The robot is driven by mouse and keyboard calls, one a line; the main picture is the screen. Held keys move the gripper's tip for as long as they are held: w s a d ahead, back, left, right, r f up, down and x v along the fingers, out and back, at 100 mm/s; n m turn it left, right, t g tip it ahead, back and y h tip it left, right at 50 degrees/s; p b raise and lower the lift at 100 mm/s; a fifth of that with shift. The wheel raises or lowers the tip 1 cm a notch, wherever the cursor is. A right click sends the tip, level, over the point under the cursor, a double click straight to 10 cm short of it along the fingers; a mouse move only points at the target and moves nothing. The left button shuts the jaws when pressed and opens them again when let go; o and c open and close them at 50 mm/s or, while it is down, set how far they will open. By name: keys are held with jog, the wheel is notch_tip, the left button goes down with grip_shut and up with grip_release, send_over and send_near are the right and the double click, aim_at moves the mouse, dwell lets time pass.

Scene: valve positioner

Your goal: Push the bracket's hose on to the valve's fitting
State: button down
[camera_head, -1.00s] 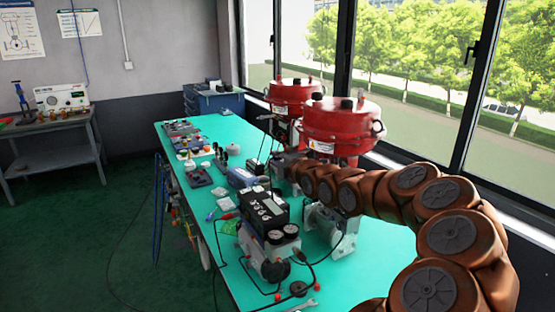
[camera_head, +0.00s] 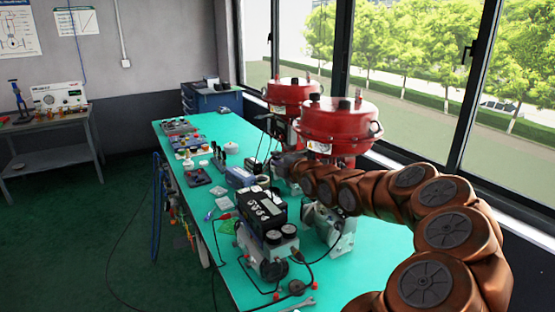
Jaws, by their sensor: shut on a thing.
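Two valves with red round actuators stand along the window side of the teal bench: a near valve (camera_head: 338,122) and a far valve (camera_head: 292,92). My gripper (camera_head: 284,166), small and grey at the end of my brown arm, is low beside the valves. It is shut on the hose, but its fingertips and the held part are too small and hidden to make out. Thin dark lines run near the far valve. I cannot make out the bracket or the valve's fitting, or whether hose and fitting touch. My arm covers part of the near valve's lower body.
A positioner with two gauges (camera_head: 273,238) stands at the bench's near end with black hoses around it. A wrench (camera_head: 300,304) lies in front. Small parts and trays line the bench's left side. The bench top (camera_head: 375,262) is clear on the near right.

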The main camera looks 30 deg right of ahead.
jog(key=shift+d, duration=0.1)
jog(key=c, duration=1)
grip_release()
jog(key=shift+s, duration=0.15)
jog(key=shift+s+a+r, duration=0.2)
jog(key=shift+s+r, duration=0.05)
jog(key=shift+s, duration=1.7)
jog(key=shift+s+a+r, duration=0.15)
jog(key=shift+s+r, duration=0.15)
jog(key=shift+s, duration=1.6)
jog(key=shift+s+a+r, duration=0.2)
jog(key=shift+s+r, duration=0.05)
jog(key=shift+s, duration=1.7)
